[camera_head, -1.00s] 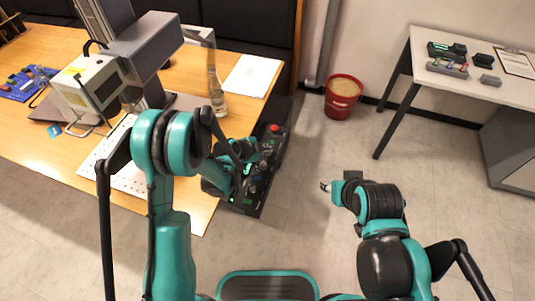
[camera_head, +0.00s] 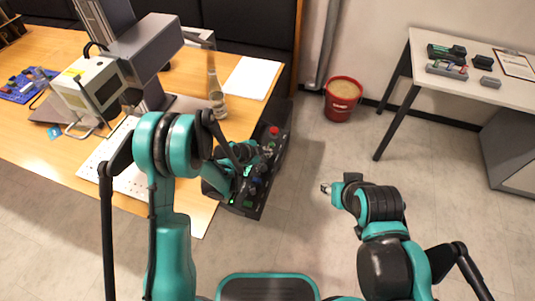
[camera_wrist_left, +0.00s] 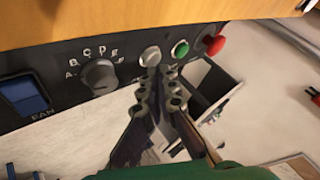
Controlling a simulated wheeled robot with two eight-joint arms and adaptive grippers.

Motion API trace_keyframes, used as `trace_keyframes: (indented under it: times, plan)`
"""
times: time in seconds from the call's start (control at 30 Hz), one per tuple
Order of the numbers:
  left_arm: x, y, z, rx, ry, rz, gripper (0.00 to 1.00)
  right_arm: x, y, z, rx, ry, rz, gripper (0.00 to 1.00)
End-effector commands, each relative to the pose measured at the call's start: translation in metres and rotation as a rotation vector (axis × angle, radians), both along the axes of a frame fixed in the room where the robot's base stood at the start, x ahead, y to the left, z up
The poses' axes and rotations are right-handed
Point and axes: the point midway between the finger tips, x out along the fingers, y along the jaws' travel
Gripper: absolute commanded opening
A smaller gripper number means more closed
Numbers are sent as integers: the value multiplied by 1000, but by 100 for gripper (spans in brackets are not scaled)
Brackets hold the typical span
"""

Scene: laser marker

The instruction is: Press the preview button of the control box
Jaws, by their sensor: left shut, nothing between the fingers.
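The black control box (camera_head: 273,158) stands at the right end of the wooden table in the head view, partly hidden by my left arm. In the left wrist view its dark panel has a blue FAN switch (camera_wrist_left: 24,97), a lettered rotary dial (camera_wrist_left: 99,75), a silver button (camera_wrist_left: 150,56), a green button (camera_wrist_left: 180,48) and a red knob (camera_wrist_left: 214,42). No preview label is readable. My left gripper (camera_wrist_left: 162,72) is shut and empty, its fingertips just below the silver button in the picture; contact cannot be told. My right gripper (camera_head: 326,188) hangs over open floor, away from the box.
The laser marker (camera_head: 95,85), a glass bottle (camera_head: 218,103) and white paper (camera_head: 252,77) are on the wooden table (camera_head: 50,150). A red bucket (camera_head: 341,100) stands on the floor. A white side table (camera_head: 440,95) holds small devices at the right.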

Motion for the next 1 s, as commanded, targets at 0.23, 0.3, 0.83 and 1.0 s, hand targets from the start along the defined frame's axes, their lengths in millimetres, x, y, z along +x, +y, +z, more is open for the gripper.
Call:
trace_keyframes:
  times: [0.23, 0.3, 0.83, 1.0]
  plan:
    - [0, 0, 0, 0, 0, 0, 0, 0, 0, 0, 0, 0, 0, 40]
    - [0, 0, 0, 0, 0, 0, 0, 0, 0, 0, 0, 0, 0, 40]
    - [0, 0, -9, 0, 0, 0, 0, 0, 0, 0, 0, 0, 0, 40]
    - [0, 0, -9, 0, 0, 0, 0, 0, 0, 0, 0, 0, 0, 40]
